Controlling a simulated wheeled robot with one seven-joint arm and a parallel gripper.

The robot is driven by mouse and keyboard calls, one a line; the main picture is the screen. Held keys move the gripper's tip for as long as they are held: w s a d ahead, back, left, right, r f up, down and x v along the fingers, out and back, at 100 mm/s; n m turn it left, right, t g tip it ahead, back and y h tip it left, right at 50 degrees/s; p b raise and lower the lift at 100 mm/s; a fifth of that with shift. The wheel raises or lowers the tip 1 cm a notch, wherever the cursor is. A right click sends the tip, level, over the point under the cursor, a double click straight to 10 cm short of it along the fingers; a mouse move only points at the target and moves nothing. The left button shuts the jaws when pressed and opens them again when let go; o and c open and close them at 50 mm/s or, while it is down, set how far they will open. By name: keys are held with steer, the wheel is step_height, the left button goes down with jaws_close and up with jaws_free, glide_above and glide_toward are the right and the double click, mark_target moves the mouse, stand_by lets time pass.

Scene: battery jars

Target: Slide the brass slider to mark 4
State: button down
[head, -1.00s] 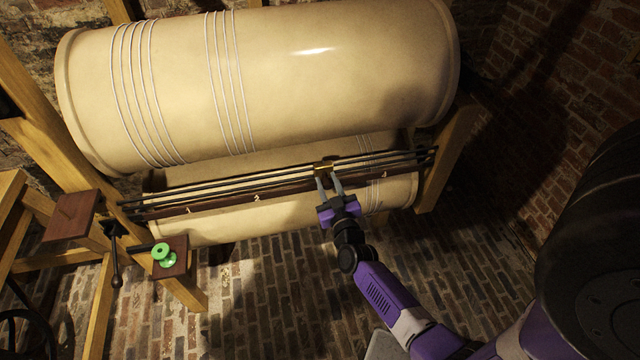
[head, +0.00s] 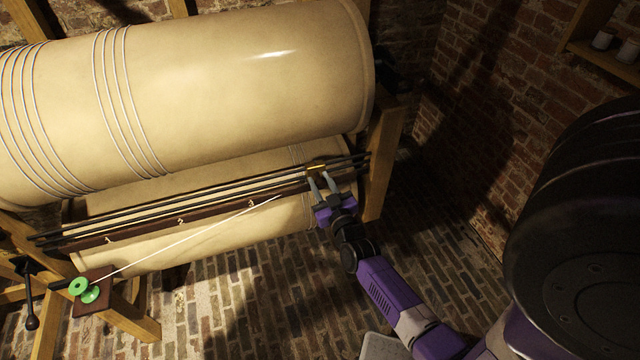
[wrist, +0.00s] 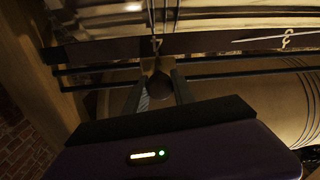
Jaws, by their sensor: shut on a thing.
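The brass slider (head: 317,167) sits on the dark rods of the rail, near its right end. My gripper (head: 320,183) is shut on it from the front. In the wrist view the slider (wrist: 154,65) shows between the fingers of my gripper (wrist: 157,88). The dark marked strip (head: 145,230) below the rods carries pale marks 1 (head: 108,240), 2 (head: 180,221) and, further right, 3. Mark 4 is not clear in the head view.
A large cream drum (head: 220,85) wound with pale wire lies above the rail. A thin white line (head: 190,238) runs from the green spool (head: 85,289) towards the strip. A wooden post (head: 385,155) stands just right of the rail end.

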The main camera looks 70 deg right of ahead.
steer(key=shift+s+d, duration=0.25)
steer(key=shift+s, duration=0.05)
steer(key=c, duration=1.1)
jaws_free()
steer(key=shift+o, duration=0.2)
steer(key=shift+s+a, duration=0.1)
steer(key=shift+a, duration=0.15)
steer(key=v, duration=0.7)
steer(key=shift+a+m, duration=0.15)
steer(key=shift+m, duration=0.15)
